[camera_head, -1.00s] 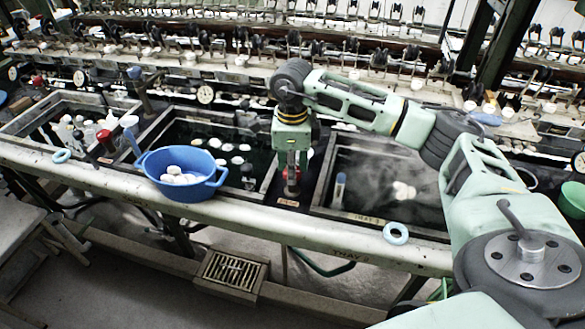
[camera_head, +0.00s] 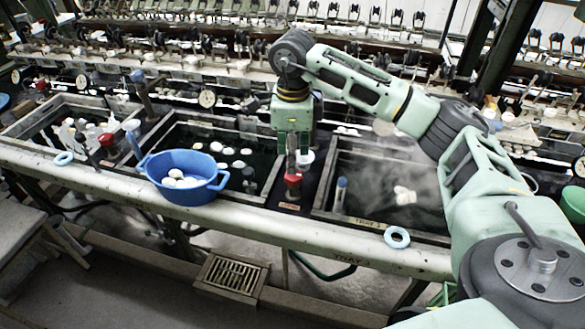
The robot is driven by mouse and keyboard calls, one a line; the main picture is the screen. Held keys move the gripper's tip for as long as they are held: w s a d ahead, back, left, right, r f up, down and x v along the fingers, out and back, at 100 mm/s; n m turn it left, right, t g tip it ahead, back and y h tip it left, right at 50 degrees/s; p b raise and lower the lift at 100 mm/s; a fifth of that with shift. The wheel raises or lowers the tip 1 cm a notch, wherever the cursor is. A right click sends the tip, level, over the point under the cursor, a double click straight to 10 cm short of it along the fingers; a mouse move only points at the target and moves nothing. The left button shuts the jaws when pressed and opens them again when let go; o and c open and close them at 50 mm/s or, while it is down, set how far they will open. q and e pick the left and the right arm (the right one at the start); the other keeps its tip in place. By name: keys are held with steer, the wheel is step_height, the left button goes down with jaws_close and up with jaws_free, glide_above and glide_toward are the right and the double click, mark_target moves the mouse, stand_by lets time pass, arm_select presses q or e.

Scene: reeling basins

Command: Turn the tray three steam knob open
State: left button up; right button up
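A red knob (camera_head: 292,181) stands on the dark panel between the middle basin and the right, steaming basin, whose rim (camera_head: 385,224) is labelled TRAY 3. My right arm reaches in from the right and its gripper (camera_head: 292,163) points down directly over this knob. The slim fingers end at or just above the knob's top. I cannot tell whether they touch it or how far apart they are. The knob's red side is in plain sight below them. My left gripper is not in view.
A blue bowl (camera_head: 187,190) of white cocoons sits on the front rim left of the knob. A light blue ring (camera_head: 397,237) lies on the rim at right. Another red knob (camera_head: 107,139) stands farther left. Reeling machinery fills the back.

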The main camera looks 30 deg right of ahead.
mark_target(292, 176)
step_height(292, 176, up, 6)
steer(key=shift+f, duration=0.2)
stand_by(0.5)
